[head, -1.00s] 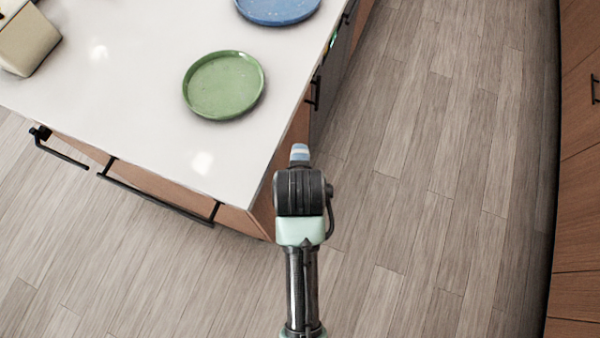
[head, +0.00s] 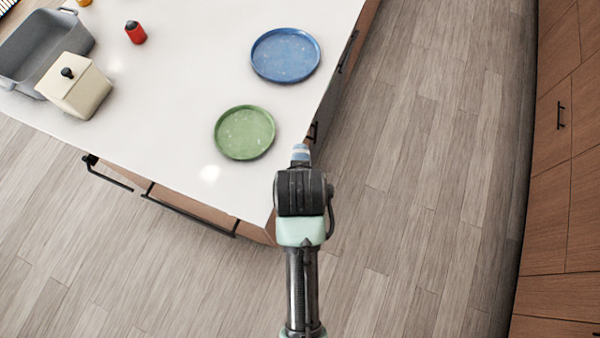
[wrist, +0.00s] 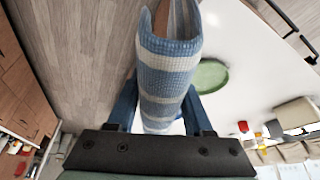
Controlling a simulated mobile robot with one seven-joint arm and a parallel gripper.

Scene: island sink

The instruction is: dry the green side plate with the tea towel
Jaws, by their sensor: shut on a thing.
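The green side plate (head: 245,132) lies on the white island top near its right corner. It also shows in the wrist view (wrist: 211,76), partly hidden by the cloth. My gripper (wrist: 162,112) is shut on the blue-and-white striped tea towel (wrist: 168,55), which is bunched between the fingers. A small bit of the towel (head: 300,153) shows past the arm's end in the head view. The towel is to the right of the plate in the head view, near the counter edge, and apart from it.
A blue plate (head: 285,55) lies behind the green one. A cream lidded box (head: 78,88), a grey basin (head: 42,50) and a red shaker (head: 136,32) stand at the left. The countertop (head: 170,110) left of the green plate is clear. Wood floor (head: 430,200) lies right of the island.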

